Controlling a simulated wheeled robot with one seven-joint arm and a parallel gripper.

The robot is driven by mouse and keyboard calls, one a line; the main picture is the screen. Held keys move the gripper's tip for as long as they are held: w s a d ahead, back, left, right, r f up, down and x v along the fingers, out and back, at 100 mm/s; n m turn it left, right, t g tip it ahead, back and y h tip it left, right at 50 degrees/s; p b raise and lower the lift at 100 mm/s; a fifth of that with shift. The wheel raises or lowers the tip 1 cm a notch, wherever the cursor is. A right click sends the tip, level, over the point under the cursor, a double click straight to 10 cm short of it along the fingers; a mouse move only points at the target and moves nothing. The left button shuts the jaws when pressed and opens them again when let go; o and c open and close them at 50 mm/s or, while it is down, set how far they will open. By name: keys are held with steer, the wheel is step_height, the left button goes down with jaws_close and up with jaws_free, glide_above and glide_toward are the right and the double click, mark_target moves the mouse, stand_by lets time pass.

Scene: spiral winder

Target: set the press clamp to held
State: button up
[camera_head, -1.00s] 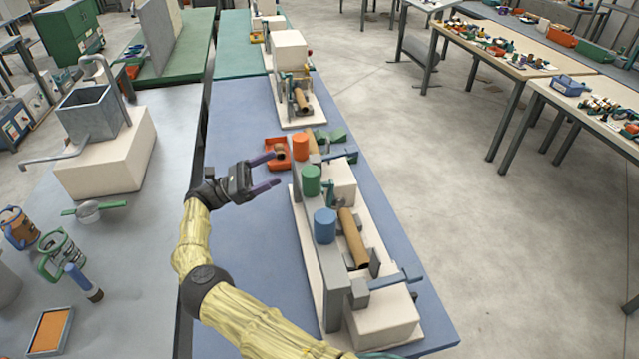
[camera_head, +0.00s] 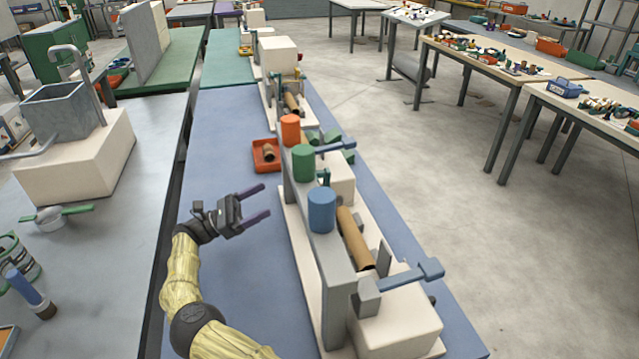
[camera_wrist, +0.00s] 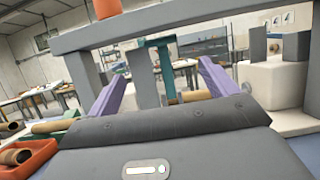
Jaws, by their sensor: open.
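A winder machine with a pale base (camera_head: 395,330) stands on the blue bench, with a grey rail (camera_head: 325,255) along its left side. A brown tube (camera_head: 355,238) lies behind the rail. A blue lever arm (camera_head: 400,280) sits at the near end and another blue arm (camera_head: 335,146) at the far end. A teal T-shaped upright (camera_wrist: 155,60) shows beyond the rail in the wrist view. I cannot tell which part is the press clamp. My gripper (camera_head: 265,200) is open and empty, left of the rail and apart from it, its purple fingers pointing towards the machine.
Blue, green and orange cylinders (camera_head: 322,210) stand along the rail's top. An orange tray (camera_head: 265,158) with a brown roll lies beyond my gripper. A grey bench (camera_head: 90,260) is at left. The blue bench top (camera_head: 225,290) near my gripper is clear.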

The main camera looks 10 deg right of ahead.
steer(key=shift+w+r, duration=0.1)
steer(key=shift+w, duration=0.05)
steer(key=p, duration=0.4)
glide_toward(319, 171)
steer(key=x, duration=1)
steer(key=shift+r, duration=0.1)
steer(key=c, duration=1.4)
